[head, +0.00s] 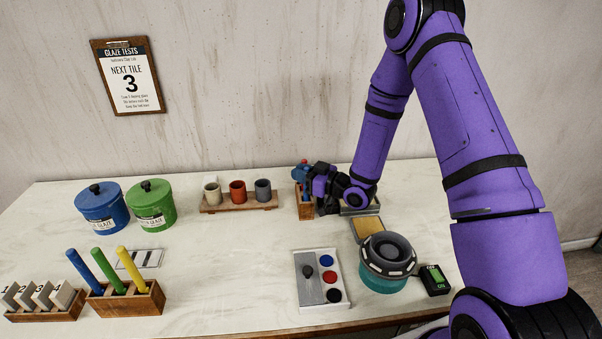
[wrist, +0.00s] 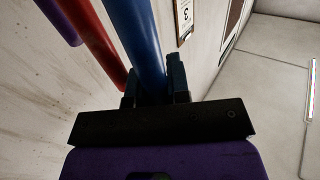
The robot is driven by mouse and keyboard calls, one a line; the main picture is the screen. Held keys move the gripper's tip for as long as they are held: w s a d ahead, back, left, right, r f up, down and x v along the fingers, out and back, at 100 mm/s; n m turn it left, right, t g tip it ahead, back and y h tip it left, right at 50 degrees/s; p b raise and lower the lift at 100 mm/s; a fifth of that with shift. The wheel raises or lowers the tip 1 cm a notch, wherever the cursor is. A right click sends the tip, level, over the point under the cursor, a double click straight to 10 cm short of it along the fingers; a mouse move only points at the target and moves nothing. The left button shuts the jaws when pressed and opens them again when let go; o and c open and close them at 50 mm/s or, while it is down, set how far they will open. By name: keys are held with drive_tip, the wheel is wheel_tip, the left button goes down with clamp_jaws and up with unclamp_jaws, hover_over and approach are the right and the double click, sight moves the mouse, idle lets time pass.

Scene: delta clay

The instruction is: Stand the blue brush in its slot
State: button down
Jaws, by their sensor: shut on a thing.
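The blue brush shows in the wrist view as a thick blue handle (wrist: 143,40) between the fingers of my gripper (wrist: 156,92), which is shut on it. A red handle (wrist: 100,45) runs close beside it on the left. In the head view my gripper (head: 308,184) is at the back of the table, at a small wooden holder (head: 306,210). Blue and red tips show just above it. My gripper hides much of the holder, and I cannot tell whether the brush's lower end is in a slot.
A rack of three cups (head: 238,205) stands left of the holder. A tray with coloured discs (head: 319,306) and a teal wheel (head: 385,281) are in front. Blue, green and yellow sticks stand in a wooden block (head: 125,304) at the left. The table's middle is clear.

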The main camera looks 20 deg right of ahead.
drive_tip(key=shift+f, duration=0.1)
idle(0.3)
drive_tip(key=c, duration=1)
unclamp_jaws()
wheel_tip(320, 180, up, 7)
idle(0.4)
